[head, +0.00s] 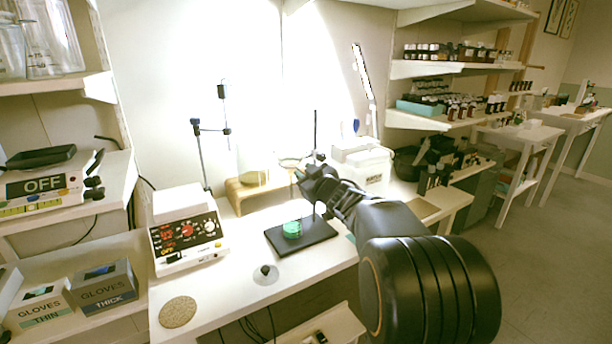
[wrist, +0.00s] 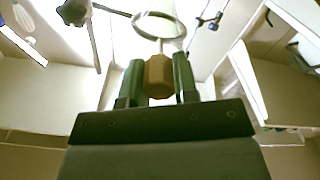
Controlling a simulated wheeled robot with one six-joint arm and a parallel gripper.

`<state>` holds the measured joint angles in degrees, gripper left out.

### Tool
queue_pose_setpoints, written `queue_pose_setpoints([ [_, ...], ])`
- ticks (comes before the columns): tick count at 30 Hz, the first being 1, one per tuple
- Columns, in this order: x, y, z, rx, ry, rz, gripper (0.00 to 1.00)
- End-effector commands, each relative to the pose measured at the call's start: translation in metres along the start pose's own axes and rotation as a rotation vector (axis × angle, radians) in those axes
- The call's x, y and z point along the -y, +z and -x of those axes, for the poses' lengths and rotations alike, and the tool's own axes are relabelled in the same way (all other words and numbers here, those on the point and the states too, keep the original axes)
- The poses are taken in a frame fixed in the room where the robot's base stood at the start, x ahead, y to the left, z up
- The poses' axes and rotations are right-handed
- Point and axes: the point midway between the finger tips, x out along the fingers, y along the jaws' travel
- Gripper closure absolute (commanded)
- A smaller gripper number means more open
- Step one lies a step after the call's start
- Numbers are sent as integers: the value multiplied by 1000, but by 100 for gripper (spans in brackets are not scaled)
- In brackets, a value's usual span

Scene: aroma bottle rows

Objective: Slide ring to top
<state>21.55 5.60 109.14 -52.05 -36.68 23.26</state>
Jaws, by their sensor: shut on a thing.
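A stand with a flat black base (head: 318,238) is on the white bench in the head view. Its thin dark rod (head: 315,128) rises behind my gripper. A green round object (head: 292,230) sits on the base. The ring (head: 289,162) is held out level, well above the base. In the wrist view the pale metal ring (wrist: 184,27) is just beyond my fingertips. Its stem runs to a brown faceted knob (wrist: 158,77). My gripper (head: 303,174) is shut on this knob, with a green finger on each side (wrist: 158,82). Where the ring meets the rod is unclear.
A white device with dials (head: 188,240) is left of the stand. A wooden riser (head: 238,194) and a white box (head: 362,166) are behind. A dark clamp stand (head: 203,155) rises at the back left. A cork disc (head: 178,312) lies at the front left.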

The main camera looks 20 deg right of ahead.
Motion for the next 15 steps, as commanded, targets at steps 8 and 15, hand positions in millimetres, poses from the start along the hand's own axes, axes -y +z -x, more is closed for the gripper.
queue_pose_setpoints([
  [8,-32,-76,0,-6,2,1,100],
  [15,-41,-98,0,-7,2,1,100],
])
